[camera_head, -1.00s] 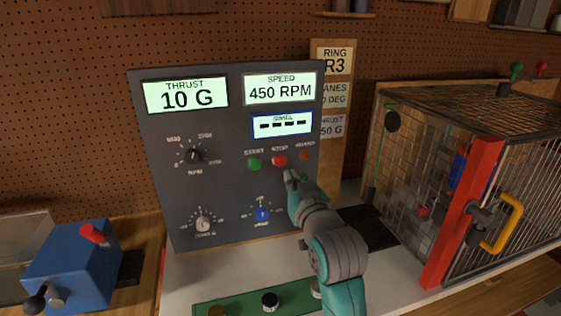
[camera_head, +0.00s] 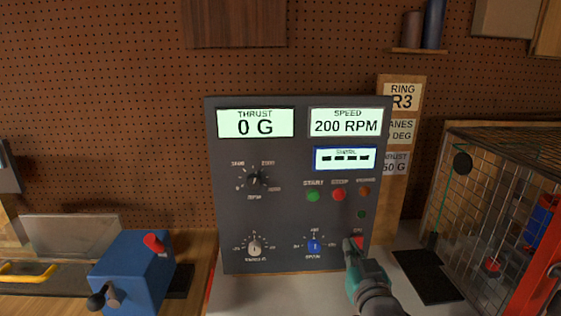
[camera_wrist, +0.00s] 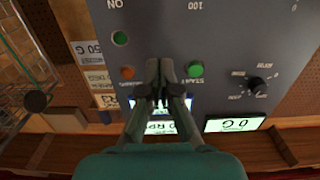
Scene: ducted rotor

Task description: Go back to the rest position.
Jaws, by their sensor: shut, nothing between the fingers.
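My gripper (camera_head: 352,246) is in front of the lower right corner of the grey control panel (camera_head: 290,210) in the head view, beside a red part (camera_head: 359,242). In the wrist view, which is upside down, my gripper (camera_wrist: 160,68) is shut and empty. Its fingers cover the area between the green START button (camera_wrist: 195,69) and an orange lamp (camera_wrist: 127,73). I cannot tell whether it touches the panel. The thrust display (camera_head: 255,123) reads 0 G and the speed display (camera_head: 346,122) 200 RPM. The swirl display (camera_head: 345,158) shows dashes.
A wire-mesh cage (camera_head: 480,215) stands at the right, with a dark mat (camera_head: 428,277) before it. A blue box (camera_head: 135,270) with a red lever stands at the left. A label board (camera_head: 411,88) stands behind the panel.

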